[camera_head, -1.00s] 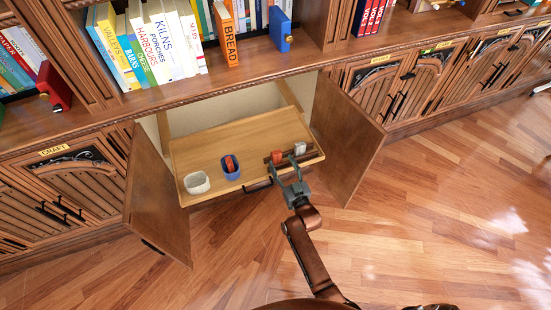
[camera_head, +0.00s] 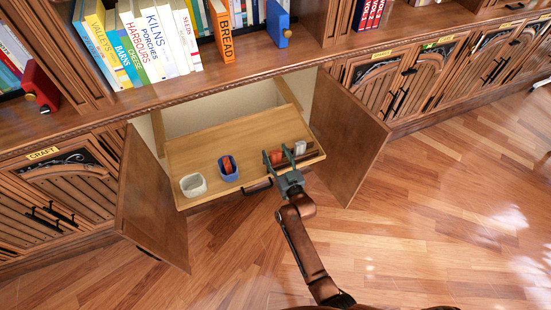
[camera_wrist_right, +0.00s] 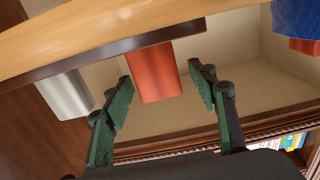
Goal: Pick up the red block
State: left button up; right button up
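The red block (camera_head: 276,157) stands at the right end of the pulled-out wooden drawer tray (camera_head: 205,150), beside a white block (camera_head: 300,147). My right gripper (camera_head: 278,153) reaches over the tray's front, with its fingers on either side of the red block. In the right wrist view, the red block (camera_wrist_right: 153,72) shows between the two green finger pads of the open gripper (camera_wrist_right: 161,92). Small gaps show on both sides, so it is not clasped. My left gripper is not in view.
A blue cup (camera_head: 229,176) with a red-orange thing in it and a white cup (camera_head: 193,186) stand left on the tray. Open cabinet doors flank it at left (camera_head: 150,205) and right (camera_head: 348,140). A dark handle (camera_head: 257,187) is on the front.

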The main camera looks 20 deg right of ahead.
jog(key=c, duration=1.2)
jog(key=shift+c, duration=0.2)
jog(key=shift+r, duration=0.1)
